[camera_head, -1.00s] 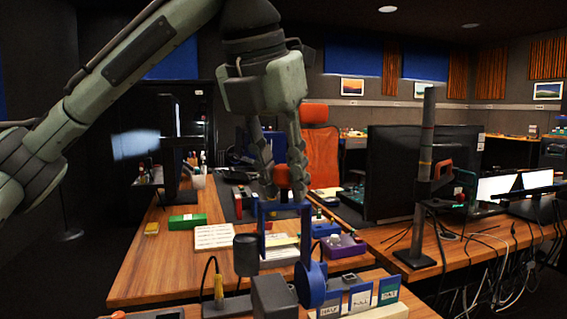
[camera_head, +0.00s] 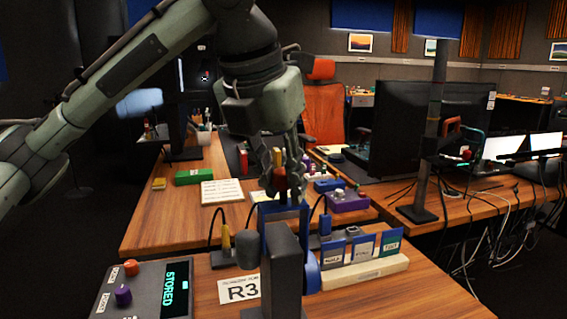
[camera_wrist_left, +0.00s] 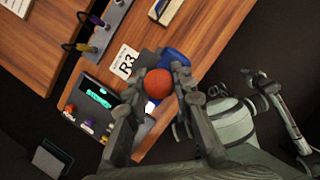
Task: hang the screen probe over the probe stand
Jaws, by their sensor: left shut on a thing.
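The screen probe is a blue yoke (camera_head: 268,214) with a red grip ball on top, a grey cylinder (camera_head: 248,250) on its left and a blue disc (camera_head: 313,272) on its right. My left gripper (camera_head: 284,180) is shut on the red ball, which also shows in the wrist view (camera_wrist_left: 159,84). The probe stand appears to be the dark upright post (camera_head: 285,265). The post shows between the cylinder and the disc, with its top below the yoke's top bar. Whether they touch, I cannot tell. My right gripper is not in view.
A panel (camera_head: 148,290) with knobs and a green "STORED" display lies at the front left. An R3 card (camera_head: 238,290) lies beside the post. A light bar with labelled plates (camera_head: 362,271) is right of it. A yellow plug (camera_head: 226,238) with a cable stands behind left.

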